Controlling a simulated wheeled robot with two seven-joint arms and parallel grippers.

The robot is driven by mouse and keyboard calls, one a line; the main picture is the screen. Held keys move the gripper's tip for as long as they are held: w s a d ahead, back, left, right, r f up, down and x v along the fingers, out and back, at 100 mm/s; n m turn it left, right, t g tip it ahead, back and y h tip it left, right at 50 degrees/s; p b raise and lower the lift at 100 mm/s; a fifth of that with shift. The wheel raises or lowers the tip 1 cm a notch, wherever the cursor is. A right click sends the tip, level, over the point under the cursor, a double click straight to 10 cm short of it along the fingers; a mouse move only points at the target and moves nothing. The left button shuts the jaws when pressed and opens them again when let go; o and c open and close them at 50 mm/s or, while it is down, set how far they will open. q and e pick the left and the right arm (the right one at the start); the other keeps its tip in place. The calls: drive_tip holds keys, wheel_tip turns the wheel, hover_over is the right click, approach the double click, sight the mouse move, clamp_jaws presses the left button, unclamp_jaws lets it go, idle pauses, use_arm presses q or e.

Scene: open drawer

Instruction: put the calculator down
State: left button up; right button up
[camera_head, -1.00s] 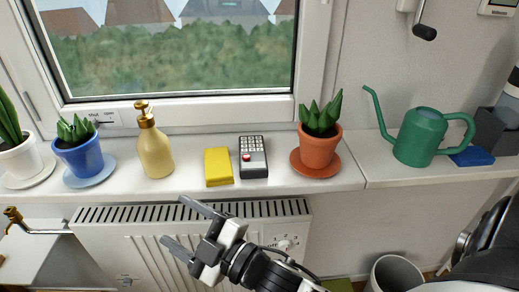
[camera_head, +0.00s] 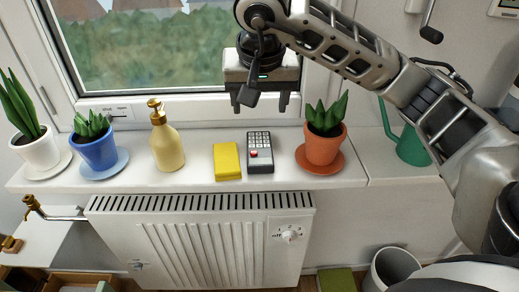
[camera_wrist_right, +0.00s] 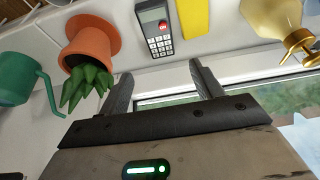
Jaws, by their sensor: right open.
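The calculator (camera_head: 260,153) lies on the white windowsill (camera_head: 200,184), between a yellow block (camera_head: 227,161) and a terracotta plant pot. It is grey with a keypad and one red button. It also shows in the right wrist view (camera_wrist_right: 156,28), near the top, beyond the fingertips. My right gripper (camera_head: 262,108) is open and empty above the calculator, apart from it, fingers pointing down. Its two fingers show spread in the right wrist view (camera_wrist_right: 160,78). My left gripper is not in view.
The terracotta pot (camera_head: 323,148) stands right of the calculator. A gold dispenser (camera_head: 166,145), a blue pot (camera_head: 97,152) and a white pot (camera_head: 38,151) stand to the left. A green watering can (camera_head: 411,148) is partly behind my right arm. A radiator (camera_head: 200,245) hangs below.

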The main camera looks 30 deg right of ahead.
hover_over(260, 145)
drive_tip(key=s+a, duration=0.2)
wheel_tip(260, 145, down, 9)
drive_tip(key=shift+d+f, duration=0.15)
drive_tip(key=shift+s+p+x, duration=0.15)
drive_tip(key=shift+p+x, duration=0.15)
drive_tip(key=shift+x, duration=1)
drive_tip(key=shift+s+p+x, duration=0.15)
drive_tip(key=shift+p+x, duration=0.15)
drive_tip(key=shift+x, duration=1)
drive_tip(key=shift+f, duration=0.1)
drive_tip(key=c, duration=0.9)
drive_tip(key=shift+r+b, duration=0.3)
drive_tip(key=shift+r, duration=0.35)
drive_tip(key=v, duration=0.2)
drive_tip(key=shift+d+r+b, duration=0.1)
drive_tip(key=shift+r+b, duration=0.25)
drive_tip(key=shift+r, duration=0.1)
drive_tip(key=s+a+r, duration=0.1)
drive_tip(key=s+r, duration=0.2)
drive_tip(key=s, duration=0.1)
drive_tip(key=s+a+r, duration=0.1)
drive_tip(key=s+r, duration=0.2)
drive_tip(key=s, duration=0.1)
drive_tip(key=s+a+r, duration=0.1)
drive_tip(key=s+r, duration=0.2)
drive_tip(key=s, duration=0.2)
